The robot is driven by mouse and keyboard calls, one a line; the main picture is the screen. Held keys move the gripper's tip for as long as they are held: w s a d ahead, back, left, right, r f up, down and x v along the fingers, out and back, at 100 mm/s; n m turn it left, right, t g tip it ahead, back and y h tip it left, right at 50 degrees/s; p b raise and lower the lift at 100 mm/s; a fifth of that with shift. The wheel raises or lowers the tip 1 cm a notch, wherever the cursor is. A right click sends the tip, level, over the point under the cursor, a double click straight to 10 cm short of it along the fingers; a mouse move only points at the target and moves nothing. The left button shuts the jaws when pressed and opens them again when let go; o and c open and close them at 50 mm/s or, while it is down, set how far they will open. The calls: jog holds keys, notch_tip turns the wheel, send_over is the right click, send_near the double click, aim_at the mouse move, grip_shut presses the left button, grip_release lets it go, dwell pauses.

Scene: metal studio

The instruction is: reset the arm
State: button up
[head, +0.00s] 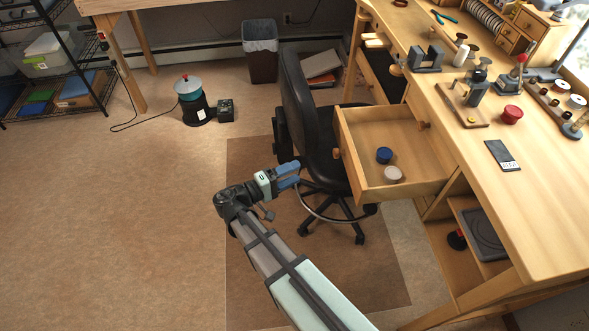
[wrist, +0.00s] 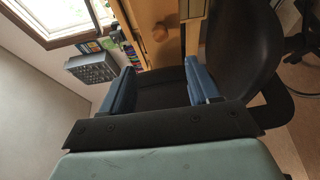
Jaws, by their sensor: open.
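My gripper (head: 289,176) is open and empty in the head view. It is in the air to the left of the open drawer and in front of the black chair. Its two blue fingers stand apart in the wrist view (wrist: 160,88), with the dark chair between and behind them. My arm reaches up from the bottom of the head view and bends at the wrist. No object is between the fingers.
The wooden drawer (head: 358,170) is pulled out and holds a blue round container (head: 384,155) and a whitish one (head: 393,174). The black chair (head: 318,150) stands close to my gripper. The workbench (head: 540,190) fills the right side.

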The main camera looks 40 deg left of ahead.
dwell(0.3)
jog(key=s+d+f+n+g+y, duration=0.1)
jog(key=s+d+f+g, duration=0.25)
jog(key=f, duration=0.35)
jog(key=s+d+f+g+y, duration=0.1)
jog(key=s+d+f+g, duration=0.15)
jog(key=f+g, duration=0.4)
jog(key=s+d+f+n+g+y, duration=0.1)
jog(key=s+d+f+g, duration=0.2)
jog(key=f, duration=0.5)
jog(key=s+d+f+m+g+y, duration=0.1)
jog(key=s+d+f+m+g, duration=0.1)
jog(key=d, duration=1.2)
jog(key=s+d+f+m+g+y, duration=0.1)
jog(key=d+f+m+g, duration=0.4)
jog(key=d, duration=1)
jog(key=s+d+f+m+g+y, duration=0.2)
jog(key=d+f+m, duration=0.4)
jog(key=d, duration=0.9)
jog(key=s+m+g, duration=0.1)
jog(key=m, duration=0.1)
jog(key=shift+s+f+m, duration=0.25)
jog(key=shift+s+m, duration=0.05)
